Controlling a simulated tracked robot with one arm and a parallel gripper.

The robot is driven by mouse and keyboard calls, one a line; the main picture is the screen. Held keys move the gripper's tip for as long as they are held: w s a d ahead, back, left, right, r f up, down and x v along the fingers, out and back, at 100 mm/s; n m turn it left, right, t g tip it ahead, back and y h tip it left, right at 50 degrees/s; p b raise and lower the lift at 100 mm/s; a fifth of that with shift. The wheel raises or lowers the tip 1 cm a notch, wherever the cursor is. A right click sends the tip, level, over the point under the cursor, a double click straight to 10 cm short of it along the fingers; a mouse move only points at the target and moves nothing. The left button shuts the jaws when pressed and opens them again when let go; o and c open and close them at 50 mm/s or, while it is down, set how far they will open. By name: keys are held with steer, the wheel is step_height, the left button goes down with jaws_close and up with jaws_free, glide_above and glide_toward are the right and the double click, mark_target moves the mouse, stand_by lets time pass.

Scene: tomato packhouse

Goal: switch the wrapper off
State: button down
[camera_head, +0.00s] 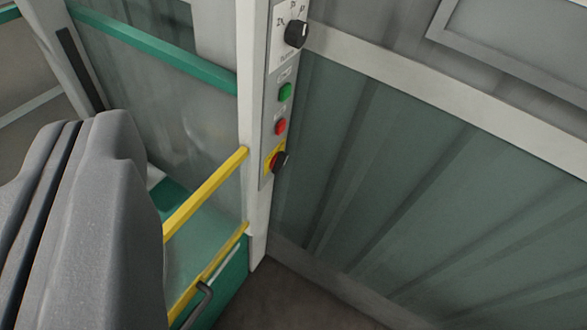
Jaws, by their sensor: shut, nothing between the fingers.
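The wrapper's control panel (268,135) is a narrow grey strip on a white upright post in the upper middle. From top to bottom it carries a black rotary knob (296,34), a green button (285,92), a red button (280,127) and a red-and-black knob on a yellow plate (277,161). The small labels are too blurred to read. My gripper (88,125) is the large grey shape at the lower left. It is shut and empty, left of the panel and apart from it in the picture.
Yellow rails (205,194) run from the post toward the lower left, above a green machine base (222,283) with a dark handle (199,303). A teal bar (160,50) crosses the clear panel behind. A ribbed green wall (430,180) fills the right. Bare floor shows at the bottom middle.

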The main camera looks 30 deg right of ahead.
steer(key=w+d+f+n+h, duration=0.1)
steer(key=w+d+f+n, duration=0.2)
steer(key=w+d+f, duration=0.5)
steer(key=w+d+f+n+h, duration=0.2)
steer(key=w+d+f+n, duration=0.15)
steer(key=w+f, duration=0.8)
steer(key=w+d+f+n+y, duration=0.1)
steer(key=d+f+n, duration=0.2)
steer(key=f, duration=1.1)
steer(key=w+d+f+n+g+y, duration=0.1)
steer(key=d+f+n, duration=0.2)
steer(key=f, duration=1)
steer(key=shift+d+f+g+y, duration=0.3)
steer(key=shift+d+f+y, duration=0.1)
steer(key=shift+d, duration=0.05)
steer(key=shift+w+f, duration=0.1)
steer(key=shift+w, duration=0.05)
glide_toward(275, 171)
steer(key=w+a, duration=0.2)
steer(key=w, duration=0.1)
steer(key=shift+w+d+f, duration=1.05)
steer(key=shift+w+d, duration=0.15)
steer(key=shift+w, duration=0.05)
